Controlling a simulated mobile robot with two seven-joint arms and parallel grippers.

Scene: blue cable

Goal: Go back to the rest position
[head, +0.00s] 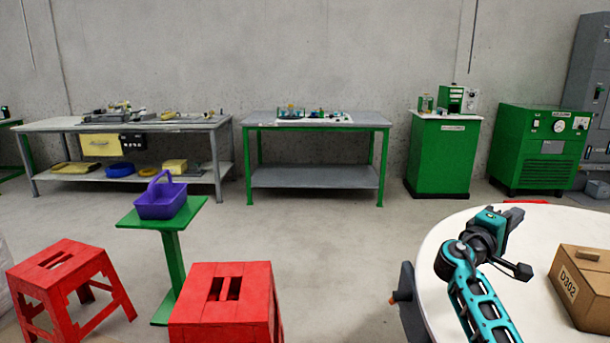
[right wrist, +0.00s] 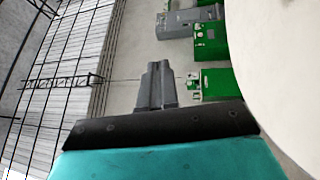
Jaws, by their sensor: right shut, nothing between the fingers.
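My right arm reaches in from the lower right of the head view, teal and black, with its gripper (head: 512,218) raised in front of the white round table. In the right wrist view the gripper's grey fingers (right wrist: 155,82) are together, with nothing between them. The fingers point out into the room, clear of any object. My left gripper and arm are not in view. I cannot make out a blue cable in either view.
The white round table (head: 440,232) holds a cardboard box (head: 584,283) right of my arm. Red stools (head: 225,310) and a green stand (head: 172,255) with a purple basket (head: 161,199) are at left. Workbenches (head: 315,178) and green cabinets (head: 441,155) line the wall. Mid-floor is clear.

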